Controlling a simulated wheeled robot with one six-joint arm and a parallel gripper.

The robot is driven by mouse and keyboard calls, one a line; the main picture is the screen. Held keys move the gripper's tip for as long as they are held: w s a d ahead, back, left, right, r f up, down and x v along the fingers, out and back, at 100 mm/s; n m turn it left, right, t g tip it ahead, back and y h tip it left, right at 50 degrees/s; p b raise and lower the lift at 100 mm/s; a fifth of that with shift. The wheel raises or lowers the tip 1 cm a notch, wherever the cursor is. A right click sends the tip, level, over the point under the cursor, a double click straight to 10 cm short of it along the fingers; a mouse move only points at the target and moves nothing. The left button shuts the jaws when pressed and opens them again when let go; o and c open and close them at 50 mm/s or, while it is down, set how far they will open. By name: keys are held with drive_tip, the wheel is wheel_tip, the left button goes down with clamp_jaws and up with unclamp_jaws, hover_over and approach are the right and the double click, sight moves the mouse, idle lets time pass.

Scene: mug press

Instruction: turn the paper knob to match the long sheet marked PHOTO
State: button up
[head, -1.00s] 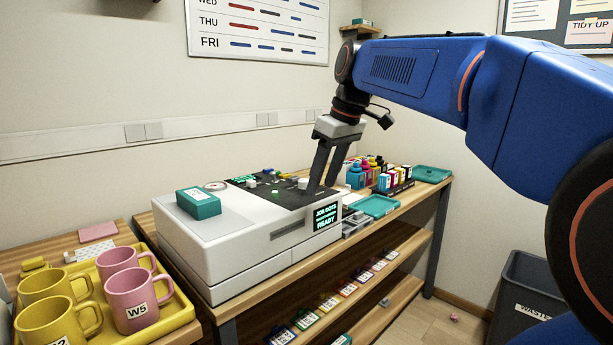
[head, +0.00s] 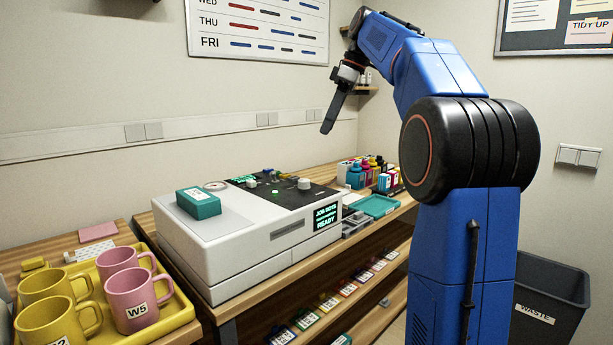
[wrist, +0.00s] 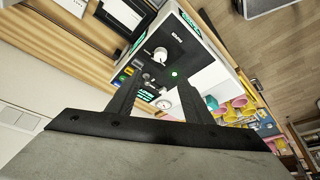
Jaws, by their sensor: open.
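The grey-white press (head: 235,245) stands on the wooden bench with a black control panel on top. A round white knob (head: 304,184) rises near the panel's right end; it also shows in the wrist view (wrist: 160,54) beside a small label too small to read. I cannot make out which setting it points to. My gripper (head: 327,128) is open and empty, in the air above and behind the panel, apart from the knob. Its two dark fingers (wrist: 155,95) frame the panel in the wrist view. I cannot find a sheet legibly marked PHOTO.
The press screen (head: 326,215) reads JOB DOTS and READY. A teal box (head: 198,203) sits on the press. Ink bottles (head: 357,177) and a teal tray (head: 380,206) are to the right. Mugs stand on a yellow tray (head: 182,312) at left. A waste bin (head: 548,300) stands at right.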

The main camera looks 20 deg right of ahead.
sight(304, 180)
drive_tip(key=x, duration=1.6)
drive_tip(key=shift+f, duration=0.4)
drive_tip(key=c, duration=1.1)
